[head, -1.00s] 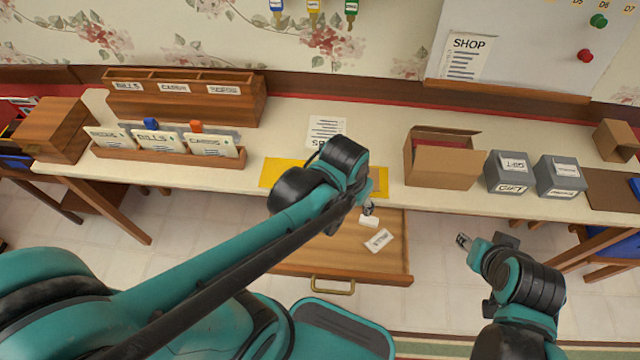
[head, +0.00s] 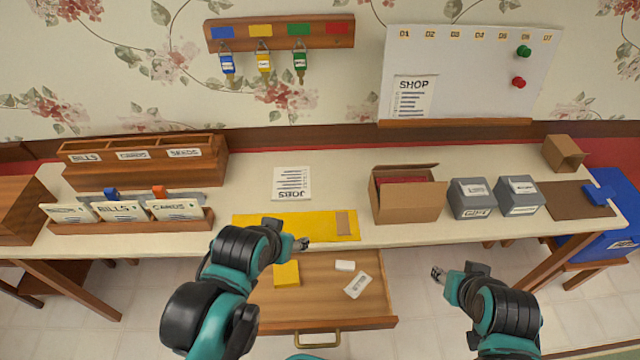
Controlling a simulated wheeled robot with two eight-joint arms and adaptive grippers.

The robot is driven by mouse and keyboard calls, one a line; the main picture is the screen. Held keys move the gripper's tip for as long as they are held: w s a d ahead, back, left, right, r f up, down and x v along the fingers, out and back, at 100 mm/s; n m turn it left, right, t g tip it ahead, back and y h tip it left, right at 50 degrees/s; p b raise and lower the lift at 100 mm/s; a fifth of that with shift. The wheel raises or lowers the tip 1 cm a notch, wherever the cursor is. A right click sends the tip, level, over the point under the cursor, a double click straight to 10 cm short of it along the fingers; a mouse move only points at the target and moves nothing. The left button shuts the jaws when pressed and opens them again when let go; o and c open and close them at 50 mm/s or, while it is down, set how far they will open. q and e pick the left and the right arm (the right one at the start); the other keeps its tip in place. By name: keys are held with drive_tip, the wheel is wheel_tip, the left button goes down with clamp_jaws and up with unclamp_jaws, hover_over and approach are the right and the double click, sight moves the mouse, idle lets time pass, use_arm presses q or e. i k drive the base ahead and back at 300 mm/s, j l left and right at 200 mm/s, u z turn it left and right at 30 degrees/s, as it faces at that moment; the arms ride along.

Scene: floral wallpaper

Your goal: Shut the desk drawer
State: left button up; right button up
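The desk drawer (head: 322,318) is pulled out below the desk's front edge, with its brass handle (head: 317,340) at the front. Inside it lie a yellow block (head: 286,274), a small white block (head: 345,266) and a white labelled packet (head: 358,286). My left gripper (head: 302,244) is over the back left of the drawer, near the desk edge, and looks empty; its finger opening is too small to judge. My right gripper (head: 437,273) is to the right of the drawer, in front of the desk, clear of it, with its fingers seeming slightly apart.
On the desk (head: 250,180) lie a yellow mat (head: 285,227) and a jobs sheet (head: 291,184). An open cardboard box (head: 408,204) and two grey boxes (head: 471,199) stand right of centre. A letter rack (head: 130,224) is at the left. Floor right of the drawer is clear.

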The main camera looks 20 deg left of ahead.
sight(320, 304)
drive_tip(key=k+j+u, duration=0.1)
drive_tip(key=k+j, duration=0.15)
drive_tip(key=k, duration=0.2)
drive_tip(key=j+z, duration=1.3)
drive_tip(key=k+l, duration=0.05)
drive_tip(key=l, duration=0.05)
